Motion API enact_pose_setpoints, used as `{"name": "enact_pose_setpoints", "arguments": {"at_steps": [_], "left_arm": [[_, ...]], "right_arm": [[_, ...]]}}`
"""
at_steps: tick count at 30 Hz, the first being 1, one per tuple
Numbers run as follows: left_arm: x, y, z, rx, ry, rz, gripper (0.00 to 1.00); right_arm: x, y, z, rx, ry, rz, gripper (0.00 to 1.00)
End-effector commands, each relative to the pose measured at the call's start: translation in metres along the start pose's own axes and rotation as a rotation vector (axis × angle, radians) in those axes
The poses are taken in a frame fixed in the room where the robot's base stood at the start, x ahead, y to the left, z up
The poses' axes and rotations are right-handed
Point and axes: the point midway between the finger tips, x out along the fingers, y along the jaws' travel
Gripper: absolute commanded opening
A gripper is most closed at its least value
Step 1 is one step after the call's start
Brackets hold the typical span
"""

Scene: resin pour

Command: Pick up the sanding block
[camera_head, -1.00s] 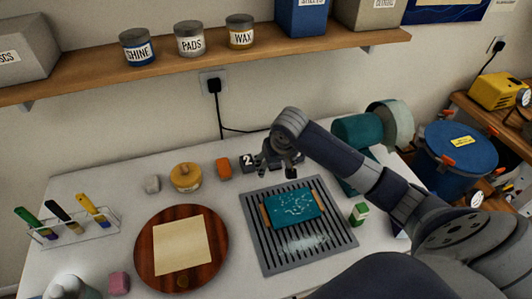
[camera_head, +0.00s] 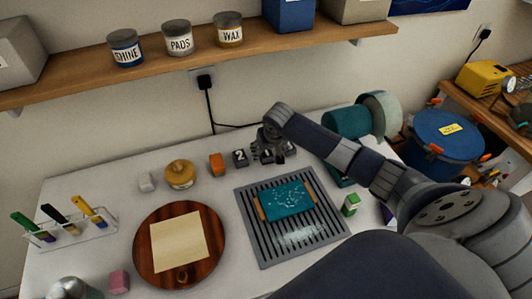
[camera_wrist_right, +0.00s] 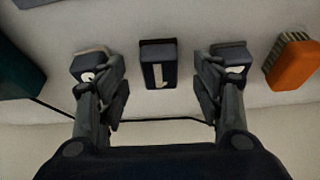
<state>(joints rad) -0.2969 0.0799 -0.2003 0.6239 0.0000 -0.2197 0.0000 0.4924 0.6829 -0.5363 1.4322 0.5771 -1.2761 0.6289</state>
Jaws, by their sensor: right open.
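Several small dark blocks with pale digits stand in a row at the back of the table: one marked 2 (camera_head: 240,158) (camera_wrist_right: 232,54), a middle one (camera_wrist_right: 158,66) and a third one (camera_wrist_right: 92,64). An orange block (camera_head: 217,164) with a tan, ribbed side lies beside the row, and also shows in the right wrist view (camera_wrist_right: 293,62). No label tells which is the sanding block. My right gripper (camera_head: 268,152) is open and empty over the row; in its wrist view the fingers (camera_wrist_right: 157,108) are apart on either side of the middle block. My left gripper is not in view.
A slatted grey tray (camera_head: 330,232) holding a teal panel (camera_head: 286,199) lies in front of the row. A yellow-tan jar (camera_head: 180,174) and a pale block (camera_head: 146,182) stand left. A cable runs behind the blocks.

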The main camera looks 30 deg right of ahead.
Motion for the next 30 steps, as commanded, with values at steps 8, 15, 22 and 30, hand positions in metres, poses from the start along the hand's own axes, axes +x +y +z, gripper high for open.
{"name": "enact_pose_setpoints", "arguments": {"at_steps": [8, 15, 22, 30], "left_arm": [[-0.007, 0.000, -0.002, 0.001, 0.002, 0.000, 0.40], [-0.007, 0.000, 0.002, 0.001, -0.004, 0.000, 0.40], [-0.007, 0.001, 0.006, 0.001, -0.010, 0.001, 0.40], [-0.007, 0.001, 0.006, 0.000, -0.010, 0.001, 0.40]], "right_arm": [[0.024, 0.000, -0.001, 0.000, 0.002, 0.000, 0.61], [0.026, 0.000, 0.000, -0.002, 0.002, 0.000, 0.61], [0.026, 0.001, 0.000, -0.002, 0.002, 0.000, 0.20], [0.026, 0.001, 0.000, -0.002, 0.002, 0.000, 0.12]]}}
